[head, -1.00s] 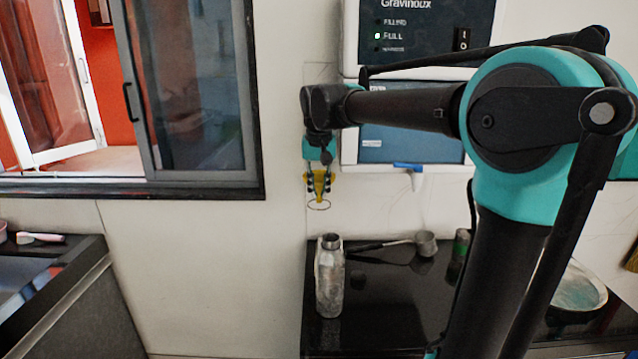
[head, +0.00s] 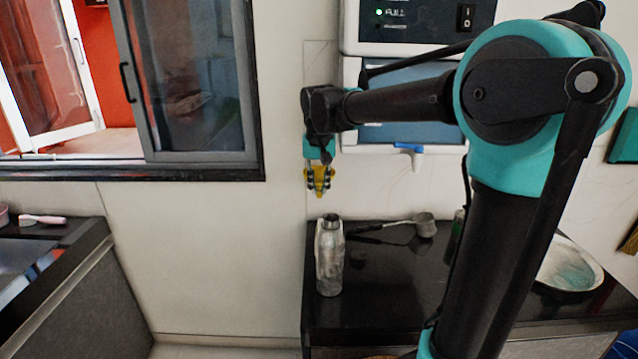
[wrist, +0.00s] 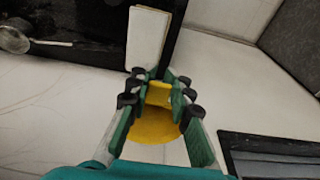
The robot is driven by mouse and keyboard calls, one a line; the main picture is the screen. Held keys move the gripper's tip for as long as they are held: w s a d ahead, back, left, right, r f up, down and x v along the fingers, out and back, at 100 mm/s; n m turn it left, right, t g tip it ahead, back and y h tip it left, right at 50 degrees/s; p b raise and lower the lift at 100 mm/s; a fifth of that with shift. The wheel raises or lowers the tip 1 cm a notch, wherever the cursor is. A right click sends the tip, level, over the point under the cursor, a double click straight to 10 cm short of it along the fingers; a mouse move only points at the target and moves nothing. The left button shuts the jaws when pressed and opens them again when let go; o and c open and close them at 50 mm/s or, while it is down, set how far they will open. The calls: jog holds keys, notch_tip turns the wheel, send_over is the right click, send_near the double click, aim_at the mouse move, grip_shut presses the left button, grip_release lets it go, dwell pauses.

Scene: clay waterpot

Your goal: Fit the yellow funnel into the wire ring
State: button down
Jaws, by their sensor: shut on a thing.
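The yellow funnel (head: 320,181) hangs in my gripper (head: 319,186) in front of the pale wall, above the counter's left end. In the wrist view the funnel (wrist: 155,131) shows yellow between the green and black fingers of my gripper (wrist: 160,82), which are shut on it. The fingers hide part of the funnel. I cannot make out the wire ring in either current view, so its place relative to the funnel cannot be told.
A grey metal bottle (head: 330,262) stands on the black counter (head: 390,285), below my gripper. A long-handled ladle (head: 424,226) lies behind it, and a shallow bowl (head: 570,270) sits at right. A window (head: 190,85) is at left. A dispenser (head: 415,20) hangs behind my arm.

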jog(key=c, duration=1.3)
grip_release()
notch_tip(320, 180, up, 12)
jog(key=s, duration=0.2)
jog(key=shift+f, duration=0.1)
